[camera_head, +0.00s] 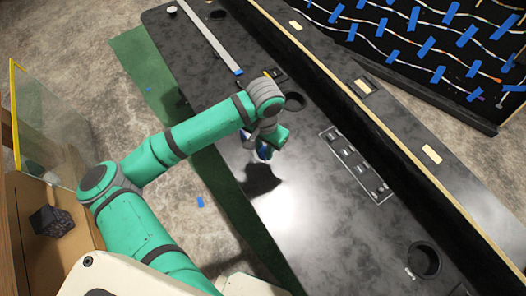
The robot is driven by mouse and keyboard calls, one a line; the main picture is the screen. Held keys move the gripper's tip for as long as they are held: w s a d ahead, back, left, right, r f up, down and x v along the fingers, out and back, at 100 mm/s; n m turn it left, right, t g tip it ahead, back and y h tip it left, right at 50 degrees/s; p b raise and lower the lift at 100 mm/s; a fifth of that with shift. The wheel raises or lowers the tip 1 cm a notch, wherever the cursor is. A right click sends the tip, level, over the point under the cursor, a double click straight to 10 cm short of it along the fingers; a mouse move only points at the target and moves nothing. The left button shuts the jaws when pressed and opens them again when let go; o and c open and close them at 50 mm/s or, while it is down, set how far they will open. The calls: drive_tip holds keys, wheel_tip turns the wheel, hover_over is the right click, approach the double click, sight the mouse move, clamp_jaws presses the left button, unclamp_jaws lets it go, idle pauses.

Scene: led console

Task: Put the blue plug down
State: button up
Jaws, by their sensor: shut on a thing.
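My gripper (262,150) is at the end of my green arm, pointing down over the black console top (310,215). A small dark blue piece, the blue plug (265,153), shows at the fingertips, and the gripper is shut on it. My wrist and fingers hide most of the plug. A dark shadow lies on the console just below the gripper in the picture. The plug looks held above the surface, but the exact gap cannot be told.
A panel with several switches (356,165) lies right of the gripper. Round recesses (424,260) sit in the console. A pale strip (207,37) lies at the upper left. Taped wires fill a black board (430,40) at the upper right. The console's middle is bare.

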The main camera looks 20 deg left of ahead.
sight(263, 148)
drive_tip(key=shift+w+a+f, duration=0.3)
drive_tip(key=shift+w+f, duration=0.1)
drive_tip(key=shift+f, duration=0.2)
drive_tip(key=shift+w+a+f, duration=0.25)
drive_tip(key=shift+w+f, duration=0.15)
drive_tip(key=shift+f, duration=0.15)
drive_tip(key=shift+w+f, duration=0.1)
drive_tip(key=shift+f, duration=1.55)
drive_tip(key=o, duration=1)
drive_tip(key=shift+f, duration=0.1)
